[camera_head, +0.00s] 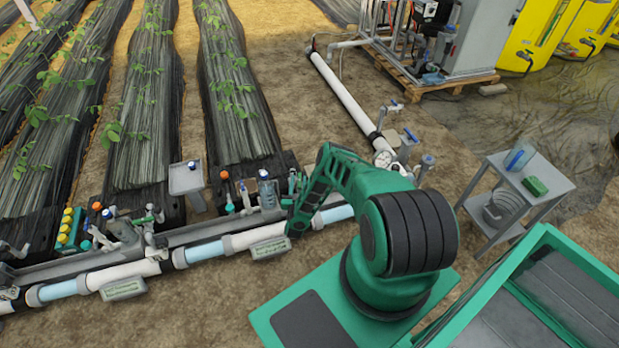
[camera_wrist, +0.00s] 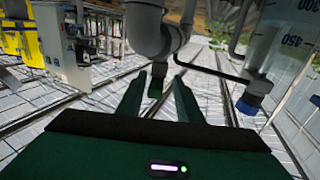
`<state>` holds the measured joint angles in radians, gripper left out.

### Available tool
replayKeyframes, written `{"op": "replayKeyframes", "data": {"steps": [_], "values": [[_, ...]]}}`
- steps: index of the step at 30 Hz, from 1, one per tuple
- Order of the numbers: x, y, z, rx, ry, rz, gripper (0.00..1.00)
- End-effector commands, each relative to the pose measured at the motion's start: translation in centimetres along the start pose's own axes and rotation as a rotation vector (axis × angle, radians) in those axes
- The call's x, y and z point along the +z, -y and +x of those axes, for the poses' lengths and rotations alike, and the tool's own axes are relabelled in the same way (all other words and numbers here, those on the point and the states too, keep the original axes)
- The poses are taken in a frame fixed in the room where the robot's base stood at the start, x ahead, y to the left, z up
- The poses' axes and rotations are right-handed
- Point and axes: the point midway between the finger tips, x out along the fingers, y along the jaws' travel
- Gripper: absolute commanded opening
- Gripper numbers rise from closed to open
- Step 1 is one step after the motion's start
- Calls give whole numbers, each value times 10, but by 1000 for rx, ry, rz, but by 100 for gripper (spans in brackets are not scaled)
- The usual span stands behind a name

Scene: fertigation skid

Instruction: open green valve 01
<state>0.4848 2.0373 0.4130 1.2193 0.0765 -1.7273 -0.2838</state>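In the wrist view, my gripper (camera_wrist: 158,98) has its two dark green fingers spread apart. A grey pipe fitting (camera_wrist: 160,35) hangs just beyond them. A small part with a dark green end (camera_wrist: 156,88) shows between the fingers; I cannot tell whether it is the green valve's handle, nor whether it touches a finger. In the head view, my green arm reaches down to the pipe line, and its end is crowded against the fittings there. Small green handles (camera_head: 150,213) stand on the manifold further left. No number 01 is readable.
The white and blue pipe line (camera_head: 205,250) carries label plates (camera_head: 270,248) too blurred to read. A clear graduated cylinder (camera_wrist: 285,70) with a blue fitting (camera_wrist: 250,103) stands close right of my gripper. A grey side table (camera_head: 520,180) is at the right. Bare soil lies in front.

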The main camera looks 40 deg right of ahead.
Motion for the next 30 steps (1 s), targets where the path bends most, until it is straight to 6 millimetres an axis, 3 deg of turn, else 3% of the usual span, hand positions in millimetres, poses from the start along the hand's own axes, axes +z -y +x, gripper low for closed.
{"op": "replayKeyframes", "data": {"steps": [5,15,16,20,30], "values": [[0,10,1,-15,2,1,33],[0,2,5,-8,1,1,33],[0,2,6,-8,1,1,30],[0,2,6,-7,2,1,0],[0,6,4,-59,-2,-1,0]]}}
